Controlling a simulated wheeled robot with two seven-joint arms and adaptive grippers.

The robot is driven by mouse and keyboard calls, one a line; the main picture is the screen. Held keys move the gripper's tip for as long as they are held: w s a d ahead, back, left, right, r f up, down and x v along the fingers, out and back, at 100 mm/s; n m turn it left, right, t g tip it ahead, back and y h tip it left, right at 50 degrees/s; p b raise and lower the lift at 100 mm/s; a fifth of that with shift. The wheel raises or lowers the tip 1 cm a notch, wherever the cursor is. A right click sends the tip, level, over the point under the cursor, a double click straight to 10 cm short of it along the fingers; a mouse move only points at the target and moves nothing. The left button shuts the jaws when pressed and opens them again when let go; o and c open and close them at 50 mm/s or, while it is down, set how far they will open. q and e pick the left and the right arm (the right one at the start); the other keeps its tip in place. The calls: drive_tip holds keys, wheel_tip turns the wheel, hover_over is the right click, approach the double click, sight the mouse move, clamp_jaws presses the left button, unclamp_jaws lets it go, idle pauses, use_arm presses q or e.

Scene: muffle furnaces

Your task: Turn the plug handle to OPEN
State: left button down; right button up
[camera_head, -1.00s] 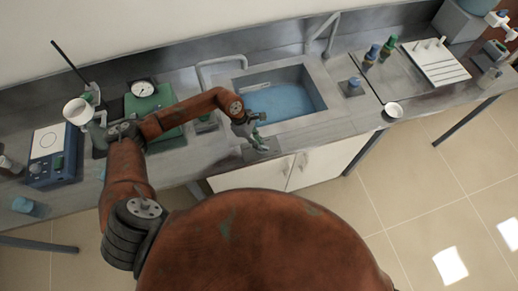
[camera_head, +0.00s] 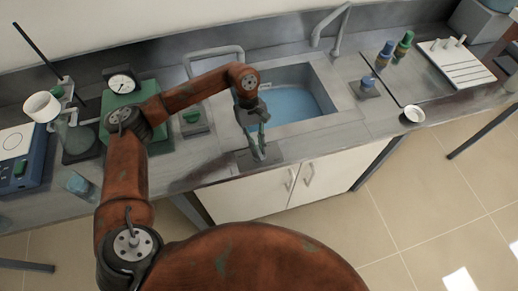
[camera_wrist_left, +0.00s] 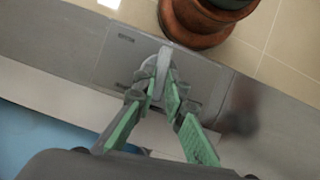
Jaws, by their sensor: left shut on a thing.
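The plug handle (camera_wrist_left: 163,60) is a light grey lever on a grey plate (camera_wrist_left: 114,58) with small dark lettering. The plate (camera_head: 242,160) also shows on the counter's front edge, before the sink. My left gripper (camera_wrist_left: 166,88) has green fingers on either side of the handle and is shut on it. In the head view my left gripper (camera_head: 259,155) reaches down to the plate and hides most of the handle. The lettering is too small to read surely. My right gripper is not in view.
The sink (camera_head: 290,103) with blue water lies just behind the plate. A green balance (camera_head: 127,97) stands to the left, bottles (camera_head: 385,52) to the right. White cabinet doors (camera_head: 300,185) are below.

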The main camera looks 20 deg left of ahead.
use_arm(q)
drive_tip(key=shift+w+f+m+b, duration=0.1)
drive_tip(key=shift+w+m+b, duration=0.1)
drive_tip(key=shift+m+b, duration=0.45)
drive_tip(key=shift+y, duration=0.3)
drive_tip(key=c, duration=2.3)
unclamp_jaws()
drive_tip(key=shift+o, duration=0.2)
drive_tip(key=shift+r, duration=0.2)
drive_tip(key=v, duration=1.1)
drive_tip(key=shift+w+a+r, duration=0.15)
drive_tip(key=shift+w+r, duration=0.1)
drive_tip(key=shift+r, duration=0.05)
drive_tip(key=shift+r, duration=0.1)
